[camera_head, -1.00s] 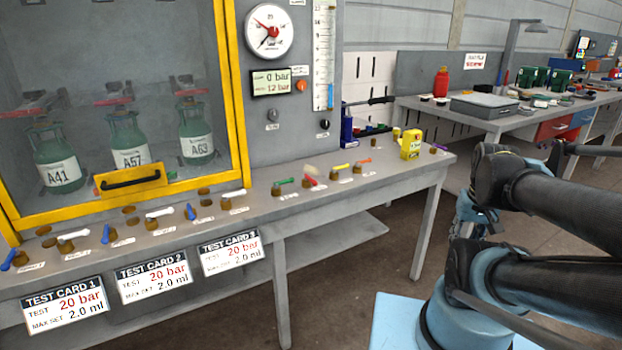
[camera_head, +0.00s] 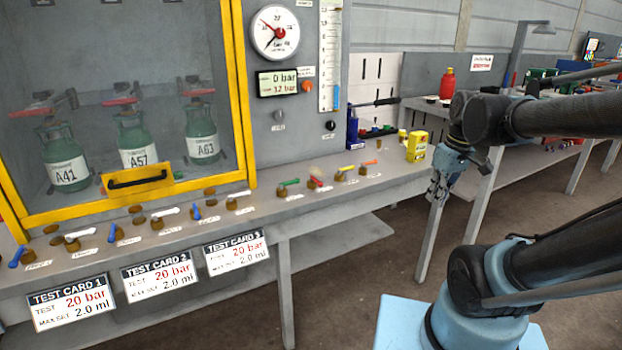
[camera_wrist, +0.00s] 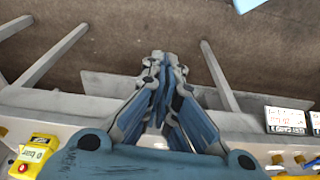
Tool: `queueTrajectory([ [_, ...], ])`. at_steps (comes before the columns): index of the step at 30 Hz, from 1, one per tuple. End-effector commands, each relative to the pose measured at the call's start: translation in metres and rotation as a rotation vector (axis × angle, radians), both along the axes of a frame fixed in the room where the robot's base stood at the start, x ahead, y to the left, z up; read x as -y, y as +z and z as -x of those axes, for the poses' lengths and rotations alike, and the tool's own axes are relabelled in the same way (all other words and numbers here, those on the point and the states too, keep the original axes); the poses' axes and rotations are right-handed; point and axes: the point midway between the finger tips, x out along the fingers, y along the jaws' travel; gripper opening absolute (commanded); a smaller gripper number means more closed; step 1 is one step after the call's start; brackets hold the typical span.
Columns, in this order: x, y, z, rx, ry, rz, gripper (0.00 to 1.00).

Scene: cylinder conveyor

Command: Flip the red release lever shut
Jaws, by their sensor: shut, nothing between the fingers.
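The red release lever (camera_head: 316,182) is a small red handle on a brass valve on the bench top, in the head view, between a green-handled and a yellow-handled valve. A pale translucent disc overlaps it, so its exact position is hard to tell. My gripper (camera_head: 434,200) is to the right of it, past the bench's right end, pointing down and well apart from the lever. In the wrist view my gripper (camera_wrist: 160,58) has its fingertips together with nothing between them, and the floor and bench legs lie beyond.
The grey bench (camera_head: 345,190) carries several other coloured valves. A yellow box (camera_head: 417,146) stands near its right end, close to my arm. A yellow-framed cabinet (camera_head: 246,110) holds green bottles. A second workbench (camera_head: 480,122) stands behind my arm. Test cards hang on the bench front.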

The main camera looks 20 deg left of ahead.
Motion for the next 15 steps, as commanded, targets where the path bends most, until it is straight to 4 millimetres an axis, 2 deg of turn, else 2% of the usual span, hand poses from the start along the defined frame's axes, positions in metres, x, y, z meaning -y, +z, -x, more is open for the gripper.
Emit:
queueTrajectory([
  [6,-0.048,0.024,-0.026,-0.006,0.261,-0.011,0.0],
  [15,-0.121,0.047,-0.051,-0.008,0.615,-0.034,0.0],
])
